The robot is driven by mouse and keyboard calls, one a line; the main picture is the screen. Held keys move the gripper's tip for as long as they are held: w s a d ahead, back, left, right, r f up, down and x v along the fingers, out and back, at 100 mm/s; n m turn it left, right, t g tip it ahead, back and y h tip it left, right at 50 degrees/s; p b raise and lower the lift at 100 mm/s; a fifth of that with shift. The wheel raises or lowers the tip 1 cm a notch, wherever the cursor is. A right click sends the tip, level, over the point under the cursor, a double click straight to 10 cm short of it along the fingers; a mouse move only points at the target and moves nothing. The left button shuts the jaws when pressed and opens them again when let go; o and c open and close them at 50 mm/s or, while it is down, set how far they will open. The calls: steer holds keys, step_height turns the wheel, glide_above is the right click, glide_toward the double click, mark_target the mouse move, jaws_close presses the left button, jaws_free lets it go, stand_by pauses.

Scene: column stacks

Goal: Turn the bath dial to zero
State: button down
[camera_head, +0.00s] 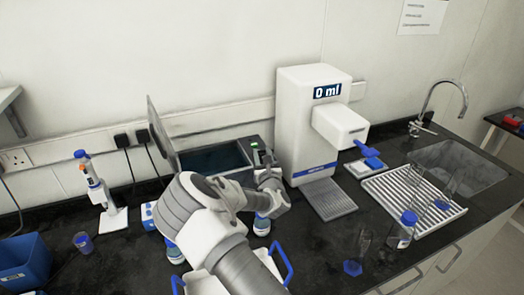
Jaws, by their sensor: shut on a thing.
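The water bath (211,158) stands against the back wall, left of the white dispenser. Its grey lid (161,132) is tipped up at its left side, and dark water shows inside. A small green-lit part (254,144) shows at its right end. My gripper (268,172) is at the right front of the bath, by that part. The bath dial is hidden behind my gripper and wrist, so its setting cannot be read. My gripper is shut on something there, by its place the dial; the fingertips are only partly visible.
The white dispenser (308,105) reading "0 ml" stands close right of my gripper. A pipette stand (113,218) and blue bin (22,263) are at left. A blue-handled tray (205,284), bottles and glassware (406,228) crowd the front. A drying rack (408,193) and sink are at right.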

steer(key=shift+d+r+n+g+y+p, duration=0.15)
steer(key=shift+n+g+y+p, duration=0.45)
steer(key=shift+n+y+p, duration=1.05)
steer(key=shift+m+y+p, duration=0.25)
steer(key=shift+y+p, duration=0.2)
steer(key=shift+p, duration=0.05)
steer(key=shift+w+d+n+g+y, duration=0.15)
steer(key=shift+n+g+y, duration=0.25)
steer(key=shift+n+y, duration=0.25)
steer(key=shift+d+n+g+y, duration=0.1)
steer(key=shift+n+g+y, duration=0.35)
steer(key=shift+y, duration=0.3)
steer(key=n+g+y, duration=0.2)
steer(key=g+y, duration=0.1)
steer(key=n+g+y, duration=0.1)
steer(key=n+y, duration=0.1)
steer(key=shift+w+d+f+g, duration=0.2)
steer(key=shift+d+f+g, duration=0.05)
steer(key=n+g+y+b, duration=0.1)
steer(key=n+g, duration=0.1)
steer(key=g, duration=0.1)
steer(key=shift+w+n+y, duration=0.1)
steer(key=shift+n+y, duration=0.2)
steer(key=shift+y, duration=0.1)
steer(key=shift+n+g+b, duration=0.4)
steer(key=shift+g, duration=0.4)
steer(key=shift+w+r+n+g+y, duration=0.1)
steer(key=shift+r+n+g+y, duration=0.1)
steer(key=shift+n+g+y, duration=0.3)
